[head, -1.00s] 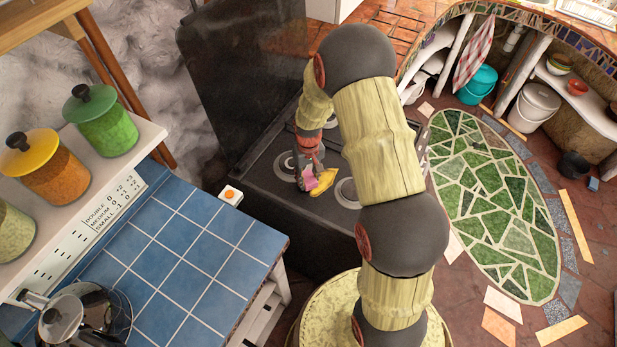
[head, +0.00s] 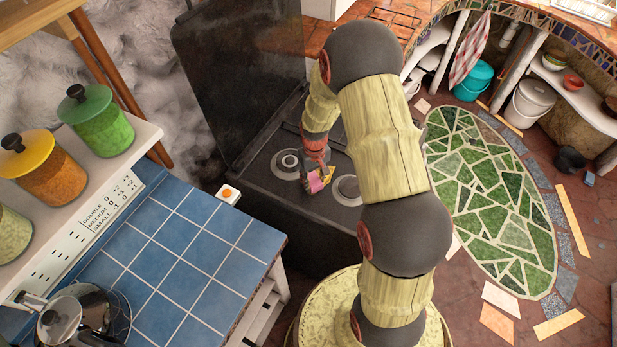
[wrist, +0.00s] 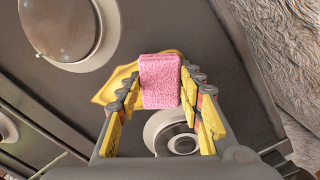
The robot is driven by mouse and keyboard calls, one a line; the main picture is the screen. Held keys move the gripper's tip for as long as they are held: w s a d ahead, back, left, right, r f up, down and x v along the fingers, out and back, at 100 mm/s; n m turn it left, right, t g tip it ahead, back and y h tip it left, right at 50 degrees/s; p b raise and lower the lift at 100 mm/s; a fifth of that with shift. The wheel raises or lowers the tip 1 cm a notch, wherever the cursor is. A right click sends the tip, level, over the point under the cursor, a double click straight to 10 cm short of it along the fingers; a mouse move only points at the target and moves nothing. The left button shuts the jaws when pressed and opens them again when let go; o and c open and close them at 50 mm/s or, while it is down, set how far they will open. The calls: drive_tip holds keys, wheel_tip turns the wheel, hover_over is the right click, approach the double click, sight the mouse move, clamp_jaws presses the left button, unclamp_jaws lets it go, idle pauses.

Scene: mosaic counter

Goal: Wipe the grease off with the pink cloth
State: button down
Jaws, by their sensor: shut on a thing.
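The pink cloth (wrist: 160,85) is held between the fingertips of my gripper (wrist: 160,80), which is shut on it. The cloth hangs over the dark stovetop. The yellow grease (wrist: 112,86) is a glossy patch on the stovetop, showing behind and to the left of the cloth in the wrist view. In the head view the cloth (head: 317,184) and my gripper (head: 318,172) are over the patch, and only a little yellow shows. The cloth overlaps the patch in view; I cannot tell whether it touches the surface.
The dark stovetop (head: 262,172) has round burners, one left of my gripper (head: 288,162) and one to its right (head: 347,190). A raised dark lid (head: 240,80) stands behind.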

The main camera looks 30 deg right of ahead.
sight(328, 187)
drive_tip(key=shift+s+d+f, duration=0.1)
drive_tip(key=shift+s+d, duration=0.55)
drive_tip(key=shift+s, duration=0.35)
drive_tip(key=shift+s+d+f, duration=0.1)
drive_tip(key=shift+s+d, duration=0.55)
drive_tip(key=shift+s, duration=0.35)
drive_tip(key=shift+w+d, duration=0.5)
drive_tip(key=shift+d, duration=0.25)
drive_tip(key=shift+w+a, duration=0.3)
drive_tip(key=shift+w, duration=0.65)
drive_tip(key=shift+w+a+r, duration=0.15)
drive_tip(key=shift+w+a, duration=0.55)
drive_tip(key=shift+w, duration=0.15)
